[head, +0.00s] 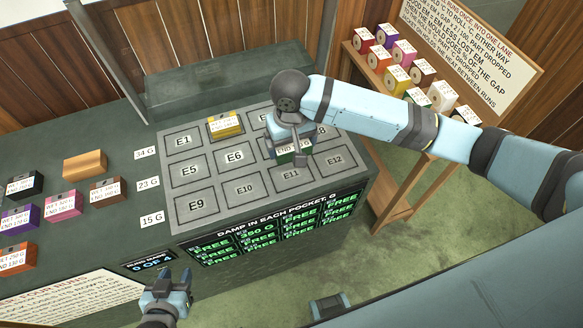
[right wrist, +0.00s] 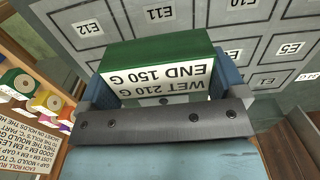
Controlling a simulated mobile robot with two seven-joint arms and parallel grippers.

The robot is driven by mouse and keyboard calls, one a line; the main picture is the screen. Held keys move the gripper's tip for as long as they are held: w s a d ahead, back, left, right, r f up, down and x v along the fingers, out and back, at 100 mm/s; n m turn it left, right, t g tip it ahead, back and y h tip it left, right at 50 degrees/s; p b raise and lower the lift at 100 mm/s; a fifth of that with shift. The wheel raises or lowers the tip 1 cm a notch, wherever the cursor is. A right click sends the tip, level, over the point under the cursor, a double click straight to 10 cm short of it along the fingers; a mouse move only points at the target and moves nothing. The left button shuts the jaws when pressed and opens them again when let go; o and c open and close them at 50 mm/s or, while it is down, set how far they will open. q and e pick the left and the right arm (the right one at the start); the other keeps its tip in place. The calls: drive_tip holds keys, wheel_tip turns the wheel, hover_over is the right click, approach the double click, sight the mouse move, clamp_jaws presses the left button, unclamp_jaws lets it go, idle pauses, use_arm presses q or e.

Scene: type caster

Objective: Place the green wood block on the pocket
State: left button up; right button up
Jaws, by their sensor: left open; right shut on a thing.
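The green wood block (head: 291,155) is held by my right gripper (head: 290,141) over the grey pocket tray (head: 222,207), in the E7 area above E11. In the right wrist view the block (right wrist: 158,52) sits between both fingers, its white label reading WET 210 G, END 150 G. The fingers are shut on its sides. Whether its underside touches the tray cannot be told. The E7 label is hidden; E8 is partly covered. A yellow block (head: 225,126) occupies the pocket right of E1. My left gripper (head: 168,283) is open and empty, low in front of the table.
Several labelled blocks, including a purple one (head: 20,217), stand on the table at left. Weight cards (head: 149,185) lie beside the tray. A green-lit display (head: 270,232) is on the tray's front. A wooden rack (head: 382,80) with coloured rolls stands at right.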

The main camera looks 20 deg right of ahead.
sight(291, 175)
wheel_tip(291, 175, down, 12)
drive_tip(key=shift+r, duration=0.2)
drive_tip(key=shift+f, duration=0.15)
drive_tip(key=o, duration=0.7)
wheel_tip(291, 175, up, 12)
drive_tip(key=shift+r, duration=0.25)
idle(0.5)
